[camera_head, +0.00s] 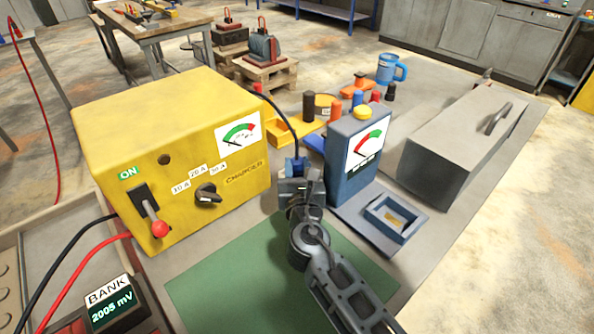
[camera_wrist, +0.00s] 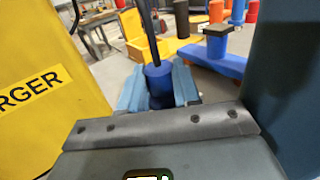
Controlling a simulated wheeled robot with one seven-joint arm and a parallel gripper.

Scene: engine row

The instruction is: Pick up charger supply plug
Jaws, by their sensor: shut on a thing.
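The charger supply plug shows in the wrist view as a blue cylinder (camera_wrist: 157,82) with a black cable rising from its top. In the head view its blue top (camera_head: 297,165) shows just above my gripper (camera_head: 297,184). In the wrist view my gripper (camera_wrist: 158,92) has a light blue finger on each side of the plug and is shut on it. The plug looks upright; its lower end is hidden. The yellow charger (camera_head: 160,130) stands to the left, with a lever, a knob and a meter on its front.
A blue meter box (camera_head: 350,175) stands close on the right, with a grey toolbox (camera_head: 462,135) beyond it. A small blue tray (camera_head: 394,218) lies before it. Yellow bins (camera_head: 290,127) and a blue mug (camera_head: 390,68) are behind.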

